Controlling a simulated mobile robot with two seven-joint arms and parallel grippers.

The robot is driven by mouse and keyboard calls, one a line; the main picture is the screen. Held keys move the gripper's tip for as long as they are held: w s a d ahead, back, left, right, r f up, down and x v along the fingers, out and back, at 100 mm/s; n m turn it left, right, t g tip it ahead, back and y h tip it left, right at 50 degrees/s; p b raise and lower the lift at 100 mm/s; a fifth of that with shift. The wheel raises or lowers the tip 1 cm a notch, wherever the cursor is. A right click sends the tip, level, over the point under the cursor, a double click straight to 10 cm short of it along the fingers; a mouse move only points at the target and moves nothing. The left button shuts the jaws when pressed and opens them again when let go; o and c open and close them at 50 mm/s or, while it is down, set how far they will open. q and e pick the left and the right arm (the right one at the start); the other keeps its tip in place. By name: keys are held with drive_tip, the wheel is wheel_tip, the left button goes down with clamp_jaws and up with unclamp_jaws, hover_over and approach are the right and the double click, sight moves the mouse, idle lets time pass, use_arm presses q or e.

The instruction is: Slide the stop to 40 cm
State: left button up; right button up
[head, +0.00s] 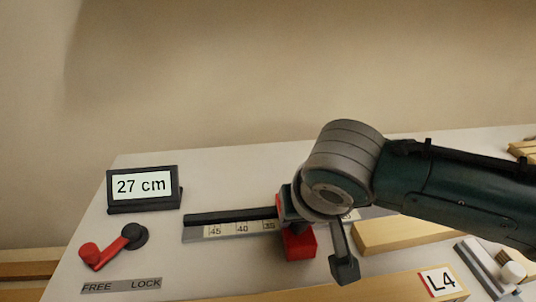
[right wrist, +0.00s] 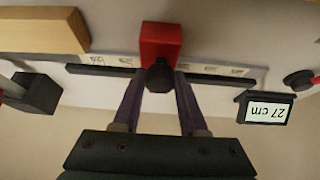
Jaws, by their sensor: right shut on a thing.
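The red stop (head: 298,243) sits on a dark rail with a pale scale (head: 240,230) marked 45, 40 and 35 from the left; my gripper covers the part of the scale by the stop. A small display (head: 142,187) reads 27 cm. My right gripper (right wrist: 160,79) is shut on the stop's dark knob, with one finger on each side; the red block (right wrist: 161,42) shows beyond it in the right wrist view. The red lock lever (head: 112,247) points down-left, toward the FREE end of its label (head: 121,286). My left gripper is not in view.
Wooden boards (head: 395,236) lie right of the stop, one with an L4 label (head: 438,281). The rail left of the stop is clear.

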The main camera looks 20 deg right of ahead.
drive_tip(key=shift+a, duration=0.1)
drive_tip(key=shift+w+a+b, duration=0.25)
drive_tip(key=shift+w+a, duration=0.05)
drive_tip(key=shift+a, duration=0.8)
drive_tip(key=shift+w+a+b, duration=0.25)
drive_tip(key=shift+a, duration=0.9)
drive_tip(key=shift+w+a+b, duration=0.25)
drive_tip(key=shift+w+a, duration=0.05)
drive_tip(key=shift+a, duration=0.8)
drive_tip(key=shift+w+a+b, duration=0.2)
drive_tip(key=shift+a+b, duration=0.3)
drive_tip(key=shift+a, duration=0.4)
drive_tip(key=shift+w+a+b, duration=0.25)
drive_tip(key=shift+a+b, duration=0.3)
drive_tip(key=shift+a, duration=0.45)
drive_tip(key=shift+w+a+b, duration=0.25)
drive_tip(key=shift+a+b, duration=0.25)
drive_tip(key=shift+a, duration=0.45)
drive_tip(key=o, duration=1)
